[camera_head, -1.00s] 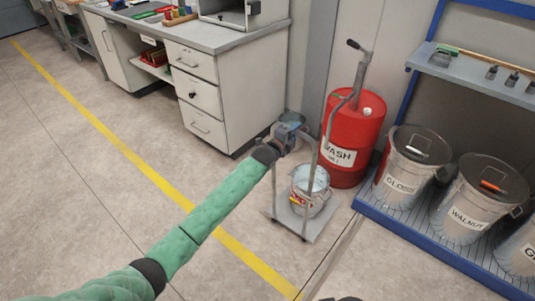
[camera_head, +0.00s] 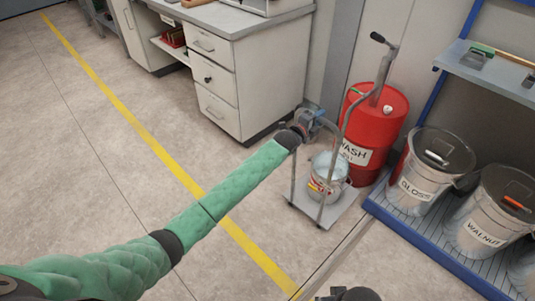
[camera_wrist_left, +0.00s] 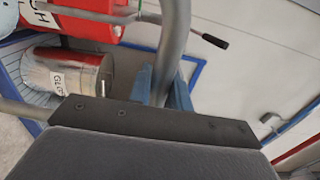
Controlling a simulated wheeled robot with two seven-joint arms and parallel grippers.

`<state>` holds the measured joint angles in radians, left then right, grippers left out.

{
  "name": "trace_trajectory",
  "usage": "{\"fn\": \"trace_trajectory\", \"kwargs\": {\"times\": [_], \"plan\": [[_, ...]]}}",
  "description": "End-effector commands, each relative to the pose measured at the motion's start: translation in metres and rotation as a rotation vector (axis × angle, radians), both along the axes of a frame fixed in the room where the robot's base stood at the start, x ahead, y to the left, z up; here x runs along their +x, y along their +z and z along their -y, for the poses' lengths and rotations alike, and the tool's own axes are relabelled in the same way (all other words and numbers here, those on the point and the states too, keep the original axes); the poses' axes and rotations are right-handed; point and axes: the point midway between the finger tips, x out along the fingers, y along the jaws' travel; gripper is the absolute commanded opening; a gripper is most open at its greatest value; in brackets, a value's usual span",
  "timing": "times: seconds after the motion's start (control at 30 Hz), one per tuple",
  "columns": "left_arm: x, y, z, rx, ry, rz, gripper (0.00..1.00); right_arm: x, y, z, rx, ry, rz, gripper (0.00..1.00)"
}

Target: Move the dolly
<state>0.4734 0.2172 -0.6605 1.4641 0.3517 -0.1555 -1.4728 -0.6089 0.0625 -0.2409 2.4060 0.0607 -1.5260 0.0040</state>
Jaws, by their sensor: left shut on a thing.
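The dolly is a small flat grey platform (camera_head: 304,208) with an upright tube handle (camera_head: 342,135), standing on the floor in front of the red drum. A metal bucket (camera_head: 328,175) with a label stands on the platform. My left gripper (camera_head: 312,121) is at the top of the dolly's handle and is shut on it. In the left wrist view the grey handle tube (camera_wrist_left: 174,45) runs between the blue fingers (camera_wrist_left: 162,88). The fingertips are partly hidden in the head view. My right gripper does not show clearly; only a dark part of my body is at the bottom edge.
A red WASH drum (camera_head: 374,125) with a hand pump stands just behind the dolly. Drawers (camera_head: 215,78) are at its left. A blue-edged grate (camera_head: 445,238) with GLOSS and WALNUT bins is at the right. The floor (camera_head: 100,190) at the left, crossed by a yellow line, is clear.

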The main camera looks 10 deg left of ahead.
Motion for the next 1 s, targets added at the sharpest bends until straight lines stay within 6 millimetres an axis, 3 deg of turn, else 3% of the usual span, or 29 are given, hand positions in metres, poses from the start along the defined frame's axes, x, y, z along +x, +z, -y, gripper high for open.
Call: {"fn": "trace_trajectory", "kwargs": {"times": [0.2,0.23,0.33,0.37,0.83,1.0], "plan": [[-0.001,-0.005,-0.001,0.004,0.001,-0.007,0.0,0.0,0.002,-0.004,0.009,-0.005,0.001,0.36],[-0.001,-0.005,-0.001,0.004,0.001,-0.007,0.22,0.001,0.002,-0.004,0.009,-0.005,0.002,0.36],[0.0,-0.004,-0.001,0.003,0.001,-0.006,0.41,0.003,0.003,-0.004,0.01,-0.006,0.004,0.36],[0.0,-0.003,-0.001,0.002,0.001,-0.005,0.44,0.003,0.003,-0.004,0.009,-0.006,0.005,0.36],[0.0,0.004,-0.001,-0.002,0.0,0.003,0.44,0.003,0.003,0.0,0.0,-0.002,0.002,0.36],[-0.013,0.007,-0.01,-0.002,0.001,0.003,0.44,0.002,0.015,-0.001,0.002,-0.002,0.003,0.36]]}}
